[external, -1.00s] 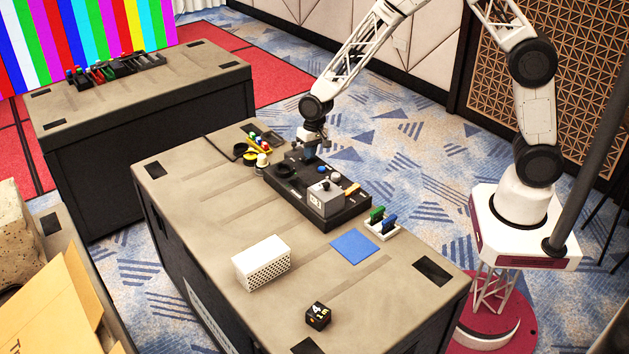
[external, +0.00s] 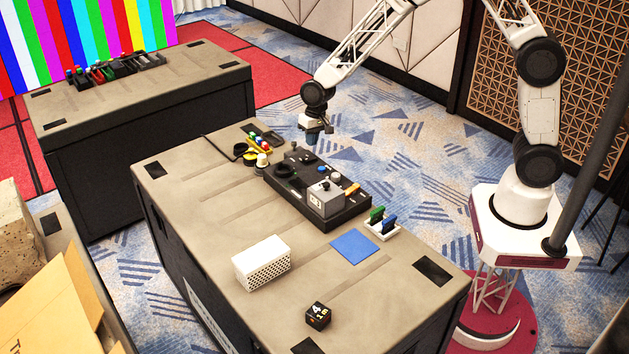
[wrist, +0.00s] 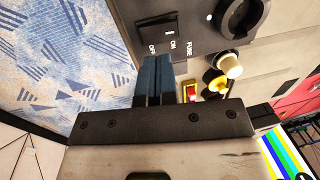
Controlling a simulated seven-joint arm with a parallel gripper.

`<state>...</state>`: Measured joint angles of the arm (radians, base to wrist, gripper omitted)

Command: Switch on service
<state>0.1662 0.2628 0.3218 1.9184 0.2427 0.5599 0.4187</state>
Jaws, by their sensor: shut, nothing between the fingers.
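The black control panel (external: 345,212) lies on the near case's top, with knobs, a grey box (external: 325,198) and small switches. In the wrist view part of the panel (wrist: 195,42) shows, with a dark switch plate (wrist: 153,30) marked ON and OFF and the word FUSE beside it. I cannot tell the switch's position, and no "service" label is readable. My gripper (external: 312,140) hangs above the panel's far end, apart from it. Its blue fingers (wrist: 152,83) are pressed together and empty, pointing toward the switch plate and covering part of the view beneath it.
A black round knob (wrist: 242,15) and a white-and-yellow plug (wrist: 229,64) are close by. A white vented box (external: 261,263), blue pad (external: 354,246), coloured-handled pieces (external: 383,222) and a black die (external: 318,315) stand on the case. Free room lies around them.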

